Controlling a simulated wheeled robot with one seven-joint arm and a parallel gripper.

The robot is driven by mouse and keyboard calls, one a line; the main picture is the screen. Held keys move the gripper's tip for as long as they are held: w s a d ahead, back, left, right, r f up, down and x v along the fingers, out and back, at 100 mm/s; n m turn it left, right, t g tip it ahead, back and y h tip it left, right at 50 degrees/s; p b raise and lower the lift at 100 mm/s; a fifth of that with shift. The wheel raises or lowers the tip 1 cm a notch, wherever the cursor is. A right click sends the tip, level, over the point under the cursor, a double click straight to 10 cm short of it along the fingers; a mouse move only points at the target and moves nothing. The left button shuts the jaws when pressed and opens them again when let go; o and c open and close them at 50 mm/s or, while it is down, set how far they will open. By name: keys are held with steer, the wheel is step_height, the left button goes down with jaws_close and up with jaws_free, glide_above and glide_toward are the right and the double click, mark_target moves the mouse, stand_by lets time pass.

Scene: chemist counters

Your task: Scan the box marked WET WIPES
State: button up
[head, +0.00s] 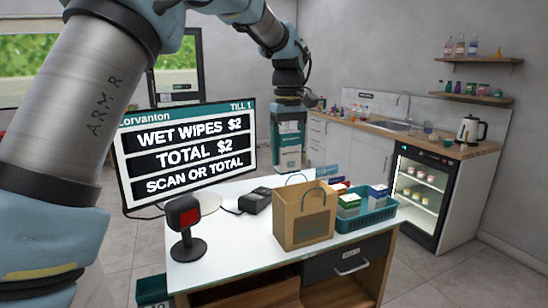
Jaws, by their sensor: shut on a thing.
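The till screen (188,152) reads WET WIPES $2, TOTAL $2, SCAN OR TOTAL. A black scanner with a red face (185,220) stands on the white counter in front of the screen. My arm arches over the screen. My gripper (288,146) points down behind the counter's far edge, right of the screen. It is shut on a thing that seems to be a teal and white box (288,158). Its marking is not readable, and the fingers are hard to make out. A teal basket (367,220) at the counter's right holds several small boxes, with markings too small to read.
A brown paper bag (304,217) stands on the white counter (230,245) beside the basket. A black card terminal (256,200) lies behind the scanner. A small teal sign stands behind the bag. A sink counter and a lit fridge (420,187) are at the back right.

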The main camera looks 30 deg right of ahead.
steer(key=w+d, duration=0.2)
steer(key=d, duration=0.5)
steer(key=shift+w+d+m, duration=0.2)
steer(key=shift+d+m, duration=0.1)
steer(key=shift+d, duration=0.1)
